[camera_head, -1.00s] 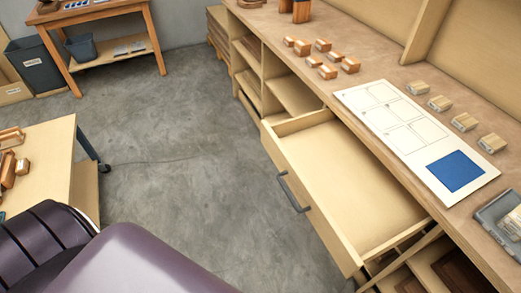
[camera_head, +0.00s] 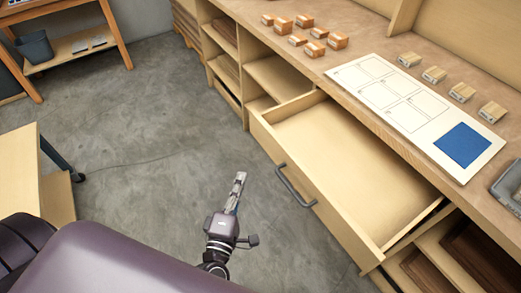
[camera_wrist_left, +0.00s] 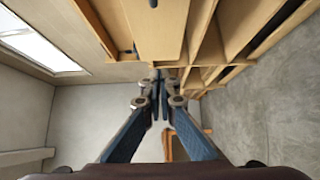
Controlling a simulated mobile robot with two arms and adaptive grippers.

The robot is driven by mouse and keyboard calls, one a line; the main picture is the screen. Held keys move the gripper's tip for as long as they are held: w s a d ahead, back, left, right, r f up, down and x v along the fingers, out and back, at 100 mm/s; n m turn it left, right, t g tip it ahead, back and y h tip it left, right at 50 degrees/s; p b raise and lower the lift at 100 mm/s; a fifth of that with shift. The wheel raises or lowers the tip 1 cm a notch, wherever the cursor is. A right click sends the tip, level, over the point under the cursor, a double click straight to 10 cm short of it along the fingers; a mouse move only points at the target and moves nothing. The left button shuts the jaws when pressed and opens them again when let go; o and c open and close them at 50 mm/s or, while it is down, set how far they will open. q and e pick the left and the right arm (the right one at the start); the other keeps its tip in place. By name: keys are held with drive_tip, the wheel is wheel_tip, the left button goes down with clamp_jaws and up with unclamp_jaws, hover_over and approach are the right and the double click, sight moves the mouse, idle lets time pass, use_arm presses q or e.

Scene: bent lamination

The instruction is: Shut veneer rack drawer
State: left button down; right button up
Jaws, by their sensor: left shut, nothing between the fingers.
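The veneer rack drawer (camera_head: 335,170) is pulled out of the wooden bench and is empty. Its dark grey handle (camera_head: 295,187) sits on the front panel. My left gripper (camera_head: 239,178) is shut and empty, left of the handle and apart from it, pointing up in the picture. In the left wrist view its fingers (camera_wrist_left: 156,82) meet ahead of the camera, with pale wooden panels (camera_wrist_left: 158,28) beyond. My right gripper is in neither view.
The bench top holds a white sheet with a blue square (camera_head: 462,146), small wood blocks (camera_head: 305,32) and a grey tray (camera_head: 508,188). Open shelves (camera_head: 278,76) lie beside the drawer. Grey floor (camera_head: 150,150) is clear left of it. A wheeled table (camera_head: 30,170) stands at left.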

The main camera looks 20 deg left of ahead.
use_arm(q)
drive_tip(key=p, duration=0.1)
approach(264, 139)
drive_tip(key=w+a, duration=0.3)
drive_tip(key=w+d+p, duration=0.1)
drive_tip(key=w+d, duration=0.1)
drive_tip(key=shift+w+f, duration=0.1)
drive_tip(key=shift+w, duration=0.2)
drive_tip(key=shift+w+d, duration=0.1)
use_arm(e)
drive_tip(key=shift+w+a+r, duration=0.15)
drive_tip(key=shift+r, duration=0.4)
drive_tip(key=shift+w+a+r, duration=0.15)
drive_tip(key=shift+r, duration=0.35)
